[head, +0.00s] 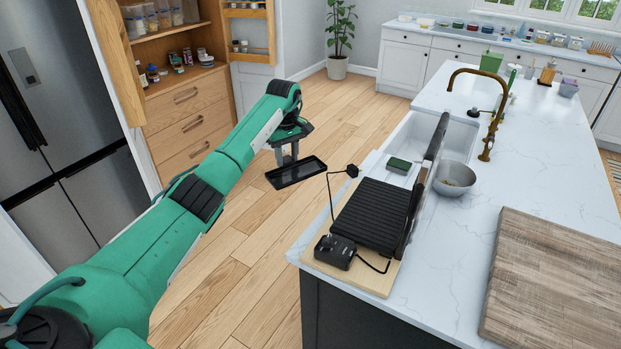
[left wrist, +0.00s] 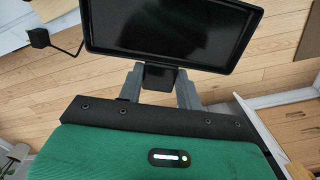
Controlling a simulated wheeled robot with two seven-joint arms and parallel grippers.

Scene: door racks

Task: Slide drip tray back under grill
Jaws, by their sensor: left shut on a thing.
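The drip tray (head: 297,173) is a shallow black rectangle. My left gripper (head: 287,158) is shut on the tray's tab and holds it in the air over the floor, left of the counter. In the left wrist view the tray (left wrist: 170,30) stretches out ahead of the left gripper (left wrist: 160,80), its tab between the two fingers. The black grill (head: 372,215) stands open on a wooden board (head: 325,266) at the counter's near left corner, its ridged plate down and lid upright. The tray is apart from the grill. The right gripper is not in view.
A black box (head: 335,252) with a cord sits at the grill's front; the plug (head: 352,171) is near the counter edge. A sink (head: 440,140), metal bowl (head: 454,178), brass faucet (head: 487,100) and large wooden board (head: 555,285) are on the counter.

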